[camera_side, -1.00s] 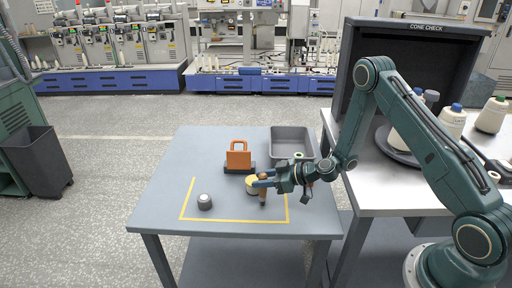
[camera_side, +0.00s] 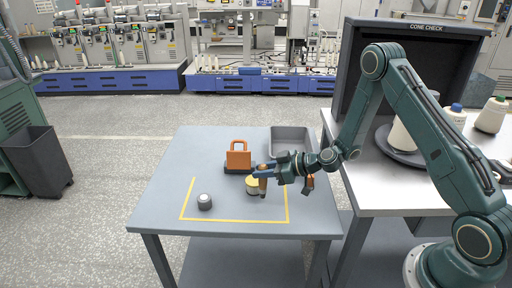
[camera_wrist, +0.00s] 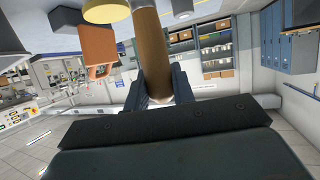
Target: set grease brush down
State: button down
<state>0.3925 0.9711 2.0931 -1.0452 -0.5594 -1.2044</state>
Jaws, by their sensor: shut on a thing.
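My gripper (camera_side: 265,172) is shut on the brown-handled grease brush (camera_side: 263,186) over the right part of the grey table, just right of a yellow-topped tin (camera_side: 252,188). In the wrist view the brush handle (camera_wrist: 151,50) stands between the two fingers (camera_wrist: 160,88). Its bristles cannot be made out. I cannot tell whether the brush's lower end touches the table. The yellow tin (camera_wrist: 106,10) also shows at the top of the wrist view.
An orange padlock-shaped block (camera_side: 238,158) stands on a dark base behind the tin. A grey tray (camera_side: 291,133) is at the table's back right, partly behind my arm. A grey round knob (camera_side: 205,202) sits inside the yellow tape outline (camera_side: 235,221). The table's left side is clear.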

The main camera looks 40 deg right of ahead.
notch_tip(320, 180, up, 17)
jog(key=shift+f, duration=0.2)
dwell(0.4)
dwell(0.6)
jog(key=w+a, duration=0.2)
jog(key=w, duration=0.6)
jog(key=w+a, duration=0.2)
jog(key=w, duration=0.6)
jog(key=shift+w+a+r, duration=0.15)
jog(key=shift+w+a, duration=0.15)
jog(key=shift+w, duration=0.05)
notch_tip(320, 180, down, 16)
